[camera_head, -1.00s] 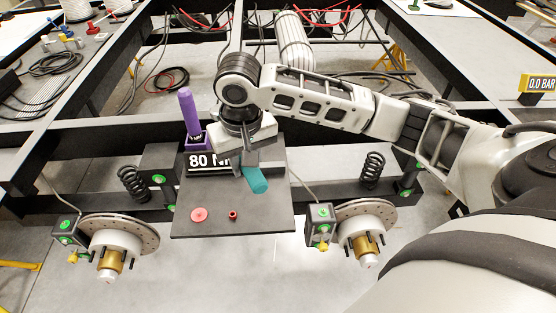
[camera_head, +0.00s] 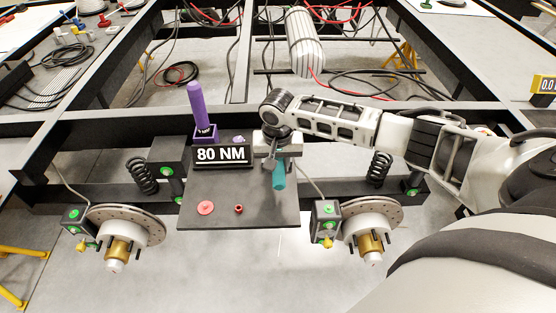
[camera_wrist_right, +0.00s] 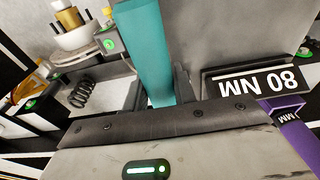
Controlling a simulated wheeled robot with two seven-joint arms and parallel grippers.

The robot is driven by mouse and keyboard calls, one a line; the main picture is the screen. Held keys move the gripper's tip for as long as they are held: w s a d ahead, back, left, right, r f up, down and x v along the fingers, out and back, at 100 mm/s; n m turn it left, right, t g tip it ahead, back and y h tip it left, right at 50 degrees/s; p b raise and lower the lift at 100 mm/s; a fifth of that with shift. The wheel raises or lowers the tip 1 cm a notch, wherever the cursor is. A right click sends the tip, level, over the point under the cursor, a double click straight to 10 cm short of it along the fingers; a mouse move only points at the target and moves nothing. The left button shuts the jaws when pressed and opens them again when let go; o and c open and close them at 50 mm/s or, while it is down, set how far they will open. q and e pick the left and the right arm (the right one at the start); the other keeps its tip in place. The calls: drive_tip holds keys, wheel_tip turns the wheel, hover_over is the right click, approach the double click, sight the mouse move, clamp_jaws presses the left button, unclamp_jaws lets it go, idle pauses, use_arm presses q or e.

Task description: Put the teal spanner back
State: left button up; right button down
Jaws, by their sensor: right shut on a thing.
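The teal spanner (camera_head: 279,179) is held by my right gripper (camera_head: 278,160) above the right part of a dark grey tray (camera_head: 240,208). In the right wrist view the teal spanner (camera_wrist_right: 147,48) stands between the two fingers, which are shut on it. Its upper end is hidden by the gripper in the head view. I cannot tell from these views whether its lower end touches the tray. My left gripper is not in view.
A black 80 NM sign (camera_head: 221,155) and a purple upright tool in its holder (camera_head: 199,108) stand left of the gripper. A red disc (camera_head: 206,207) and a small red part (camera_head: 239,209) lie on the tray. Brake discs (camera_head: 128,226) flank it.

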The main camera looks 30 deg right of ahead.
drive_tip(key=shift+f+b, duration=0.25)
drive_tip(key=shift+b, duration=0.25)
drive_tip(key=shift+f+b, duration=0.35)
drive_tip(key=shift+f, duration=1.2)
drive_tip(key=shift+f+b, duration=0.45)
drive_tip(key=shift+f, duration=0.5)
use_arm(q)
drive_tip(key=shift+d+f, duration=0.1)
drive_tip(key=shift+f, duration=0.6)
use_arm(e)
drive_tip(key=shift+f, duration=0.35)
